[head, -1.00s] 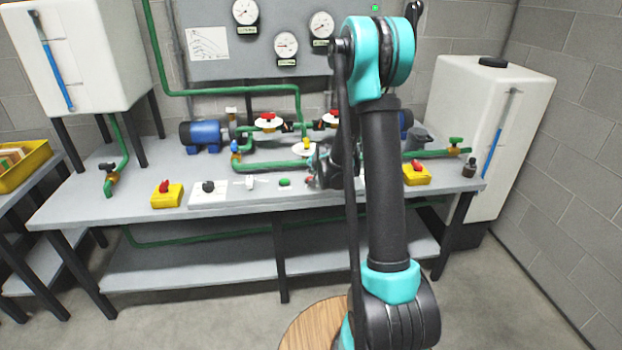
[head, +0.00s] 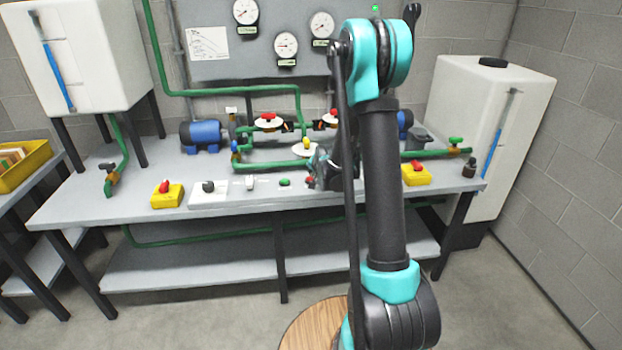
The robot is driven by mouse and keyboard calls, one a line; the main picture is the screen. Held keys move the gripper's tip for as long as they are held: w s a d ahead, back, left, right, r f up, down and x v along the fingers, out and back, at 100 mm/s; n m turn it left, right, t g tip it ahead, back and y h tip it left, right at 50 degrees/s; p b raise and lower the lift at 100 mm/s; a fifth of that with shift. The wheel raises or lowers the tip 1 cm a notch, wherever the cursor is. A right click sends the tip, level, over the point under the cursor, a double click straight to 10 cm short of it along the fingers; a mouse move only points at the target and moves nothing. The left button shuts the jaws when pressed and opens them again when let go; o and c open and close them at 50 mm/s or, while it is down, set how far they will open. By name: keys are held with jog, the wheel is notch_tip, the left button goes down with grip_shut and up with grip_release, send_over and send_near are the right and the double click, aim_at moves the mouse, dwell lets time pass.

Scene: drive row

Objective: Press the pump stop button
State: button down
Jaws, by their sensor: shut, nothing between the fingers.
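A white control panel (head: 230,195) lies along the front of the grey workbench. It carries a black rotary knob (head: 208,186), a white switch (head: 250,182) and a green button (head: 284,182). Right of the green button a small red button (head: 310,180) shows, partly covered by my gripper. My gripper (head: 314,176) is shut and empty, just over the red button and partly hidden behind my arm. I cannot tell whether its tip touches the button.
Yellow boxes with red knobs stand left (head: 167,195) and right (head: 416,174) of the panel. Behind are green pipes, valves and a blue pump motor (head: 203,134). White tanks stand left (head: 80,55) and right (head: 490,130). Gauges (head: 286,44) hang on a grey board.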

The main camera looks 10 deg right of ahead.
jog(key=shift+f, duration=0.2)
dwell(0.5)
jog(key=shift+f, duration=0.25)
jog(key=shift+r, duration=0.45)
dwell(0.4)
jog(key=shift+r, duration=3)
